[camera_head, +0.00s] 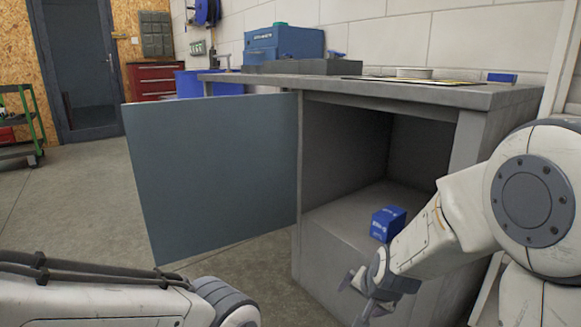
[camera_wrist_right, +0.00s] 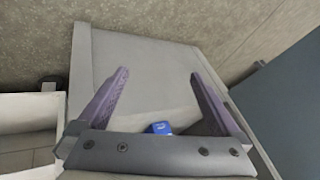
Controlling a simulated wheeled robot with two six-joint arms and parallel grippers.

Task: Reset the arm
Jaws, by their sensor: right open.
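My right arm comes in from the right in the head view, and its gripper (camera_head: 362,296) hangs in front of the open cabinet (camera_head: 318,245). The gripper is open and empty. In the right wrist view its two purple-grey fingers (camera_wrist_right: 158,95) stand wide apart. A blue box (camera_head: 387,223) sits on the cabinet's inner floor, just behind the gripper and apart from it. A small part of the blue box (camera_wrist_right: 159,128) shows between the fingers above the gripper's base. My left arm shows at the lower left in the head view, but its gripper is out of view.
The blue-grey cabinet door (camera_head: 215,175) stands wide open to the left. The worktop (camera_head: 420,95) carries a blue machine (camera_head: 283,42) and a blue item (camera_head: 502,77). A green cart (camera_head: 25,125) and red drawers (camera_head: 155,82) stand far left. The floor left of the door is clear.

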